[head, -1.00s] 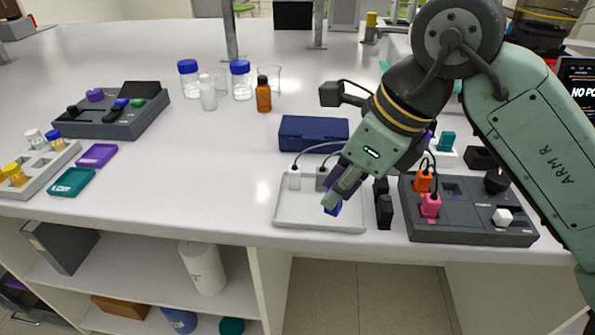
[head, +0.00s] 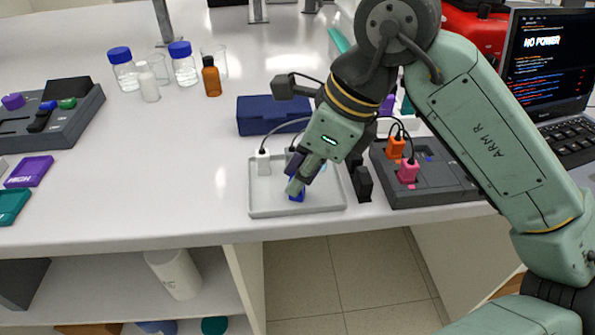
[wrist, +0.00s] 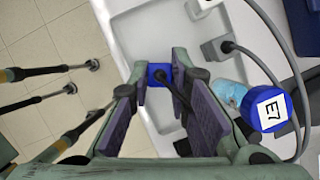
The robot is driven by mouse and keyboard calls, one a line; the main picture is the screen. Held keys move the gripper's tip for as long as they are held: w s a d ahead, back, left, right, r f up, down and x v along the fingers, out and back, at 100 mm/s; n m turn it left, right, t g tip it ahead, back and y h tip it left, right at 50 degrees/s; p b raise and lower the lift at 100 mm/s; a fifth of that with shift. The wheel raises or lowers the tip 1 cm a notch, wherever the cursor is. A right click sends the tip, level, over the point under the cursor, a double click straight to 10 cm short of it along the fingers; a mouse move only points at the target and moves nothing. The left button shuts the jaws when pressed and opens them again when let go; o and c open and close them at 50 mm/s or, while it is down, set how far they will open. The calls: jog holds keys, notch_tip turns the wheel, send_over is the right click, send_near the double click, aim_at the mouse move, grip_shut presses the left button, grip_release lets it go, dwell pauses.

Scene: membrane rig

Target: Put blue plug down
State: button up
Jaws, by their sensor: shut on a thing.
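The blue plug (wrist: 158,74) is between my fingertips in the wrist view, with a dark cable running back from it. My gripper (wrist: 160,85) is shut on it. In the head view my gripper (head: 297,187) points down into the white tray (head: 262,211), and a bit of the blue plug (head: 297,197) shows below the fingertips. I cannot tell whether the plug touches the tray floor. A white plug (head: 263,160) and a grey plug (head: 292,157) stand at the tray's far side.
A navy case (head: 270,115) lies behind the tray. A black block (head: 361,181) and a dark socket panel (head: 440,190) with orange and pink plugs stand to the right. A blue round cap marked E7 (wrist: 268,108) is close in the wrist view. The bench's front edge is near the tray.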

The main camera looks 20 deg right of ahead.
jog(key=shift+f, duration=0.25)
jog(key=o, duration=0.9)
jog(key=shift+r, duration=0.1)
jog(key=b+v, duration=0.1)
jog(key=v, duration=1.1)
jog(key=shift+r, duration=0.15)
